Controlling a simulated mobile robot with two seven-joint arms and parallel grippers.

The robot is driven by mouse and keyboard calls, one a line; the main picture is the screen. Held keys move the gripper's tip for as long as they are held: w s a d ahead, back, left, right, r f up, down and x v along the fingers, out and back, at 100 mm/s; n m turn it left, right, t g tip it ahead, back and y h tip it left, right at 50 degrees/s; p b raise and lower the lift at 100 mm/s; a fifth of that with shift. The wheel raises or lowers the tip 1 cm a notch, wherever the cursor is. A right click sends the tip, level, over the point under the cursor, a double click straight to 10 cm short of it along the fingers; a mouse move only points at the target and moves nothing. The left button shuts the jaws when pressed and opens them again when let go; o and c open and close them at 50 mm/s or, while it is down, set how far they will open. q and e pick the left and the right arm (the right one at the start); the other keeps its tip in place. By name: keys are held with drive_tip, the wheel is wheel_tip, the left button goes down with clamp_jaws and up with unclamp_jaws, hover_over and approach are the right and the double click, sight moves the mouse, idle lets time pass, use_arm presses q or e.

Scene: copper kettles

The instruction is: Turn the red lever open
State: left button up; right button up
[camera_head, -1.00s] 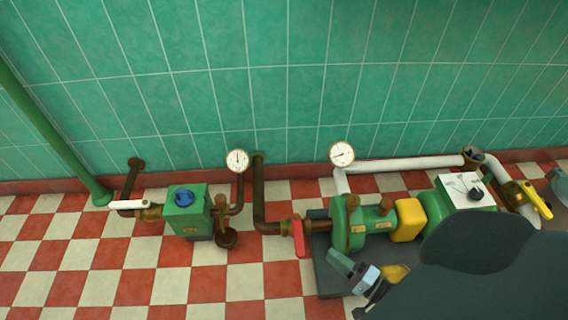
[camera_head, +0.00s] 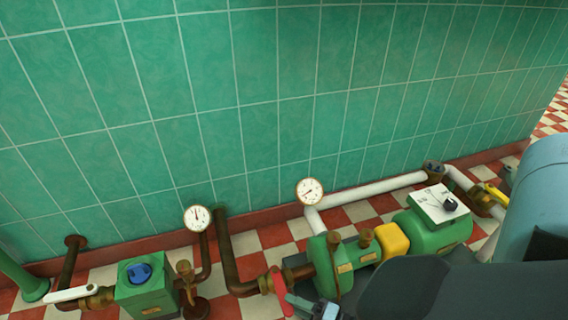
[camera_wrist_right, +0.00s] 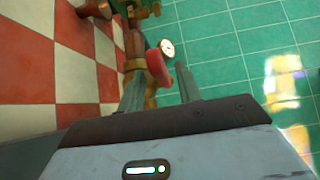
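The red lever (camera_head: 279,286) sits on a brass valve in the brown pipe, left of the green pump. It points down toward the front, and its lower end is close to my right gripper (camera_head: 302,306). The fingers are apart. I cannot tell whether either one touches the lever. My left gripper is not in view.
The green pump (camera_head: 327,264) with a yellow coupling (camera_head: 392,240) stands right of the lever. A green box with a blue knob (camera_head: 139,273) stands left. Round gauges (camera_head: 309,191) rise behind. The tiled wall (camera_head: 270,110) closes the back.

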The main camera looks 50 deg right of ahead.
sight(281, 289)
drive_tip(key=shift+b+x, duration=0.35)
drive_tip(key=shift+x, duration=1.2)
clamp_jaws()
